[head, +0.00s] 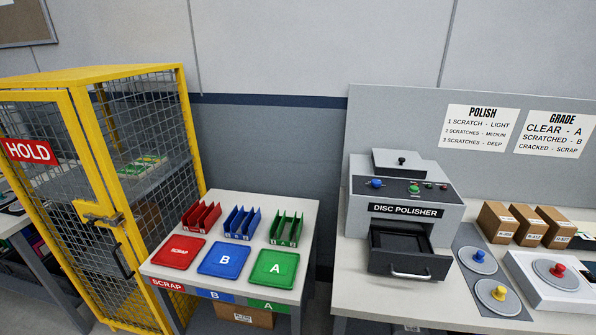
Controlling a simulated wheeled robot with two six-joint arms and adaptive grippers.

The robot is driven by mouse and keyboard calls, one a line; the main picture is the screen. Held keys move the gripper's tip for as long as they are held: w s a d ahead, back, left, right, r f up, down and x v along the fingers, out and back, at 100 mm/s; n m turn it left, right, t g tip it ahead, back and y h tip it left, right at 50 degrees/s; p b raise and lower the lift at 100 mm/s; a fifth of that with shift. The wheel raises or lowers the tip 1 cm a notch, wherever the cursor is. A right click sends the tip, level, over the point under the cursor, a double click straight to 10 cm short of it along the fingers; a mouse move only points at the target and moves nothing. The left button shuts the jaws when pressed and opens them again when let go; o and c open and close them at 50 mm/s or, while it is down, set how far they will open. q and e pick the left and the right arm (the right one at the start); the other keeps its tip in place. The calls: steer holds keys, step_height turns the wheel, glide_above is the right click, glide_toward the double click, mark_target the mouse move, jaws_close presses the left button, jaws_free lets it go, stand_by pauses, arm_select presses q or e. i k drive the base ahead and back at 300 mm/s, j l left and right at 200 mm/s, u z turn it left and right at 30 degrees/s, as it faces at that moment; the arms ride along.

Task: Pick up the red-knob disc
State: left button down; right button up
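The red-knob disc (556,273) is a round grey disc with a red knob on top. It sits on a white tray or box (538,290) at the right end of the right-hand bench. A blue-knob disc (479,259) and a yellow-knob disc (497,293) lie on a dark grey mat (469,238) just left of it. Neither of my grippers shows in the head view.
The disc polisher (403,205), with its drawer (405,246) out at the front, stands left of the discs. Several cardboard boxes (528,223) stand behind. A grading table (215,286) with red, blue and green trays and a yellow HOLD cage (110,180) are at left.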

mark_target(556, 274)
steer(key=z, duration=1.9)
